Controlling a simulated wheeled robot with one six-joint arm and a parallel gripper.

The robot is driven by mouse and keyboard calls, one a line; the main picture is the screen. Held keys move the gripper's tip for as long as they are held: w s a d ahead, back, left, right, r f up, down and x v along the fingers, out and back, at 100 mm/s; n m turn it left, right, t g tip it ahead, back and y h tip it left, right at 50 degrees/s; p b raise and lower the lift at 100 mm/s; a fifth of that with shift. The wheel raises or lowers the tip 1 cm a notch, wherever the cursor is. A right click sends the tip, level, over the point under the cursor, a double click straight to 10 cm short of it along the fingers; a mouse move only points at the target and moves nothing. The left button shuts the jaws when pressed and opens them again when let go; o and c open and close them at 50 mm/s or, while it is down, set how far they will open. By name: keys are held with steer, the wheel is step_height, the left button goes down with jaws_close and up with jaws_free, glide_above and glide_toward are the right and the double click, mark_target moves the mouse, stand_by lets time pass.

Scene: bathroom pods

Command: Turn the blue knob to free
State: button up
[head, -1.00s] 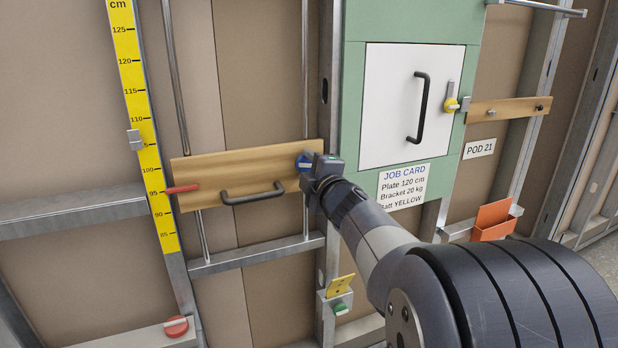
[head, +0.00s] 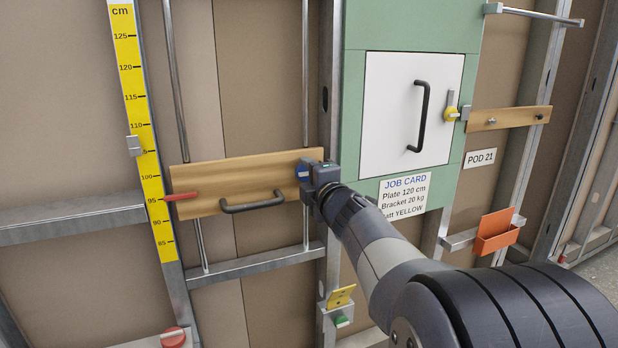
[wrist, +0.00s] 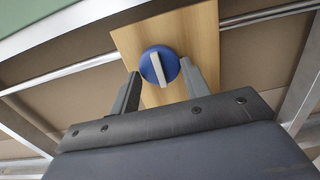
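The blue knob (wrist: 160,66) is a round blue disc with a pale raised bar across it, mounted on a wooden plate (wrist: 205,30). In the head view the knob (head: 303,172) shows at the right end of the wooden plate (head: 235,183), partly hidden by my gripper (head: 318,177). In the wrist view my gripper (wrist: 160,82) is open, with one finger on each side of the knob's lower part. The bar is tilted slightly in that view. Whether the fingers touch the knob is not clear.
The plate has a black handle (head: 252,203) and a red pointer (head: 181,197) near 95 on the yellow scale (head: 148,150). It sits on two vertical rods. A white door (head: 395,115) and a job card (head: 404,195) are to the right.

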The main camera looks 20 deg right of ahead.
steer(key=o, duration=0.4)
steer(key=s+p, duration=0.2)
steer(key=s, duration=0.8)
steer(key=shift+s, duration=0.4)
steer(key=w+b, duration=0.2)
steer(key=w, duration=0.9)
steer(key=shift+f, duration=0.1)
steer(key=shift+s, duration=0.1)
